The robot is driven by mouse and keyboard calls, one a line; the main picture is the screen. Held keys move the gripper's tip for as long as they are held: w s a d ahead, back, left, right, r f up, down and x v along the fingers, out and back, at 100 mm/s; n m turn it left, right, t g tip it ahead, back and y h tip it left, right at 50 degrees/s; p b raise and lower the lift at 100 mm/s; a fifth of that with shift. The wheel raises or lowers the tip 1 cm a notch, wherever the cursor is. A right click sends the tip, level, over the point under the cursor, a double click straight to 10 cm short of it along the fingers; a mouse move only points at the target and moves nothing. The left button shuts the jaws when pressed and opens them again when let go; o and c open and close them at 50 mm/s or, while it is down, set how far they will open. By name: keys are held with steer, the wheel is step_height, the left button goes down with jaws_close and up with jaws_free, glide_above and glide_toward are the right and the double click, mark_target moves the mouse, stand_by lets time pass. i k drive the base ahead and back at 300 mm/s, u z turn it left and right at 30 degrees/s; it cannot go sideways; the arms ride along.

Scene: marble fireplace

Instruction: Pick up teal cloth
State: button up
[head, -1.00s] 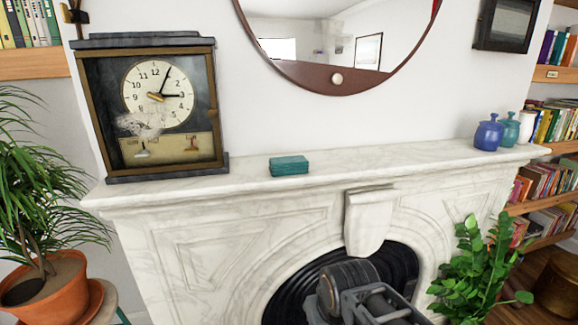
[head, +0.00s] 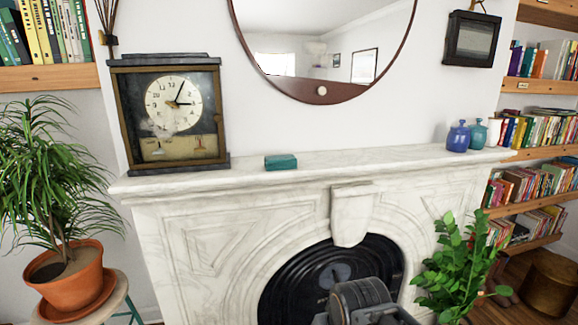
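The teal cloth (head: 281,161) is a small folded block. It lies flat on the white marble mantel (head: 400,158), to the right of the clock and near the front edge. Nothing touches it. A dark grey part of my arm (head: 362,301) shows at the bottom edge, in front of the fireplace opening, well below and to the right of the cloth. My gripper's fingers do not show.
A dark-framed clock (head: 172,115) stands left of the cloth. A blue jar (head: 458,137) and a teal jar (head: 478,135) stand at the mantel's right end. The mantel between cloth and jars is clear. Potted plants (head: 75,275) (head: 452,265) flank the fireplace.

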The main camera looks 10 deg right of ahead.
mark_target(280, 161)
steer(key=z, duration=1.7)
steer(key=i, duration=1.6)
steer(key=u, duration=3.15)
